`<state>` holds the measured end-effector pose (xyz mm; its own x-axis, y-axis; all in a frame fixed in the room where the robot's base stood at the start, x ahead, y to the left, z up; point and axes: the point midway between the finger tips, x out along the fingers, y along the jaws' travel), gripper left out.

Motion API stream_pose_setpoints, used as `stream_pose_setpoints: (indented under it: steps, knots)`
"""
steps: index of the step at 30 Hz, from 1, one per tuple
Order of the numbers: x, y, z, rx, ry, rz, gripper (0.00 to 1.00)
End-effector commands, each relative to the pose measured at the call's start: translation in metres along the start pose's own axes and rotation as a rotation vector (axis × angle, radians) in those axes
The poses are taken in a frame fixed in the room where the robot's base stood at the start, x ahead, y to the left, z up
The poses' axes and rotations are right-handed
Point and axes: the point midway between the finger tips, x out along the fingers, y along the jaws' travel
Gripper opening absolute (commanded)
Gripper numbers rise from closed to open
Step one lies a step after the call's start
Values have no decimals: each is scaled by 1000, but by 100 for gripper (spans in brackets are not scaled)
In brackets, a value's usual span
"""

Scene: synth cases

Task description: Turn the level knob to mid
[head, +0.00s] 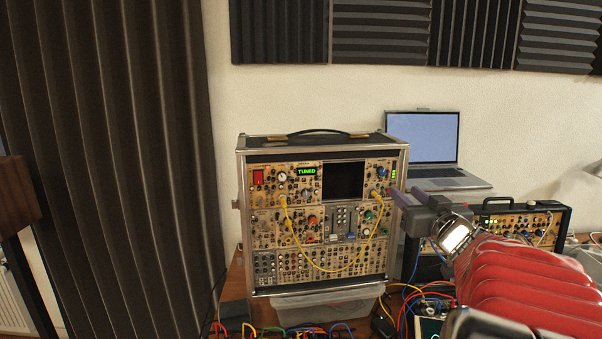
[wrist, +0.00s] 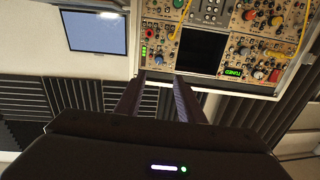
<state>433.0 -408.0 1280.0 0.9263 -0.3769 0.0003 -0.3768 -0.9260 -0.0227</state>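The modular synth case (head: 240,200) stands upright on the table, its panel full of knobs. A blue knob (head: 380,171) is at its upper right, between the dark screen and a small lit green meter (head: 393,175). The blue knob also shows in the wrist view (wrist: 159,59), upside down. The labels are too small to read, so I cannot confirm which knob is level or its setting. My gripper (head: 402,193) is in front of the case's upper right. In the wrist view my gripper (wrist: 159,78) is open and empty, its fingertips apart, with the blue knob beyond the gap.
Yellow patch cables (head: 322,270) hang across the panel. An open laptop (head: 425,140) stands behind at right. A second, smaller synth case (head: 560,230) is at right. A dark curtain (head: 110,130) hangs at left.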

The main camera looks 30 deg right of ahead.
Motion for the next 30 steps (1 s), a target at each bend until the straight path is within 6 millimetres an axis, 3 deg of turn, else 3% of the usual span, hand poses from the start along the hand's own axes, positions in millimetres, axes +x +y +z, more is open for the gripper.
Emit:
stream_pose_setpoints:
  steps: [19, 30]
  knots:
    - [1, 3, 0, 68, 0, 8, 35]
    - [38, 4, 1, 68, -1, 7, 35]
